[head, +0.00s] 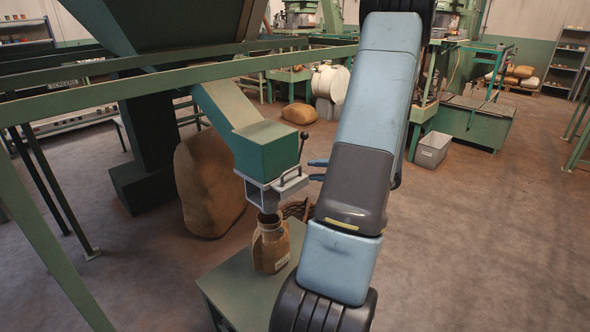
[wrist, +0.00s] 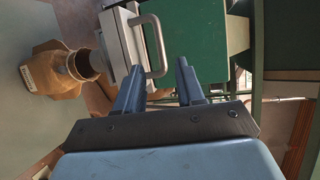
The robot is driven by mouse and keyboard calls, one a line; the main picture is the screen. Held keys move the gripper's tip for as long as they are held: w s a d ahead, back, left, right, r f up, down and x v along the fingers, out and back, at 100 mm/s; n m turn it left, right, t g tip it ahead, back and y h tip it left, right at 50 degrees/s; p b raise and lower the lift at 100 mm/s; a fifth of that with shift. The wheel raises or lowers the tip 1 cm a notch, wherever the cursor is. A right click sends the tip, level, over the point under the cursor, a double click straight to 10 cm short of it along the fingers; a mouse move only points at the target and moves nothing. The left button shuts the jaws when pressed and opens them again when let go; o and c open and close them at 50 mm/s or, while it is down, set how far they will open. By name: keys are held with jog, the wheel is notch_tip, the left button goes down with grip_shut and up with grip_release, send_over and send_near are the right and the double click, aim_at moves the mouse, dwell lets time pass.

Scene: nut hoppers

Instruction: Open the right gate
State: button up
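A green chute end (head: 268,150) carries a pale metal gate (head: 268,190) at its bottom, with a small bar handle (head: 291,176) on the side facing my arm. Only this one gate shows clearly. My gripper (head: 311,170) is open, its blue fingers just right of the handle. In the wrist view, the grey handle (wrist: 158,45) stands out from the gate (wrist: 118,40), and its near end lies between the lines of my two fingertips (wrist: 158,72). I see no grip on it; whether the fingers reach around it, I cannot tell.
A brown open-necked sack (head: 270,245) stands under the gate on a green table (head: 235,285). A large full sack (head: 208,185) is behind it to the left. A green frame rail (head: 150,85) crosses the left side.

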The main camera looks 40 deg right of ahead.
aim_at(294, 169)
jog(key=x, duration=0.8)
jog(key=shift+w+a, duration=0.25)
jog(key=shift+c, duration=0.5)
jog(key=shift+f, duration=0.1)
grip_shut()
